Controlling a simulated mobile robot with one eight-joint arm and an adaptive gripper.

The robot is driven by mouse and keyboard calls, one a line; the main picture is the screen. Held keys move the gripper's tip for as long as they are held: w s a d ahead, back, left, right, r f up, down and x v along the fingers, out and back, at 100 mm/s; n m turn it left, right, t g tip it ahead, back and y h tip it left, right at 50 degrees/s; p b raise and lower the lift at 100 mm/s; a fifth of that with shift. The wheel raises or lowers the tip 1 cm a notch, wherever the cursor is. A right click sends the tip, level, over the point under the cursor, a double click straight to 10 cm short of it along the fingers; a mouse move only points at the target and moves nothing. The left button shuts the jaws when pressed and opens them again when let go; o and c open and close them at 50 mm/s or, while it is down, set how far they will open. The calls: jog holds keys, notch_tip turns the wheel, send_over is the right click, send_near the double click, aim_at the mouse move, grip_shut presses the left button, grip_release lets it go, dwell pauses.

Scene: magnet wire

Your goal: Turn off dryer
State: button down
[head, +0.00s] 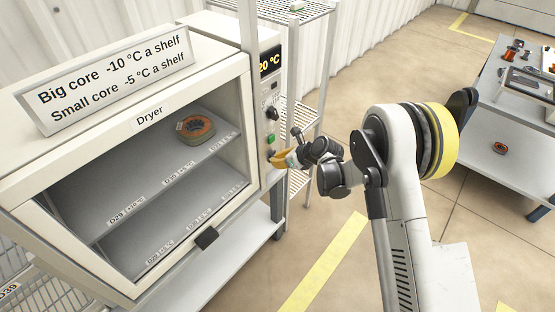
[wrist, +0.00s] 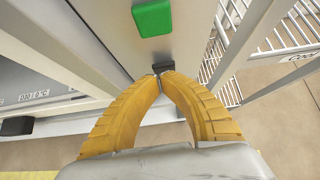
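The dryer (head: 150,88) is a white cabinet at the left of the head view, its front showing an open interior. Its side control panel (head: 262,95) has a lit display (head: 270,61) reading about 20 °C, a black knob (head: 272,114) and a green button (head: 270,139). The green button (wrist: 152,17) is also at the top of the wrist view. Below it is a small black button or switch (wrist: 163,66). My gripper (head: 278,158) has its yellow fingertips together right at this black part, also in the wrist view (wrist: 162,76). I cannot tell whether they touch it.
A round core (head: 196,127) lies on the dryer's upper shelf. A sign (head: 112,80) stands on top of the dryer. A wire rack (head: 300,120) stands close behind the panel. A workbench (head: 510,140) with tools is at the right; open floor lies between.

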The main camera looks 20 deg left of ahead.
jog(key=shift+w+a+r+g+h+p, duration=0.1)
jog(key=shift+a+r+g+h+p, duration=0.15)
jog(key=shift+h, duration=0.55)
jog(key=shift+r+p, duration=0.4)
jog(key=shift+r, duration=0.4)
jog(key=shift+d, duration=0.1)
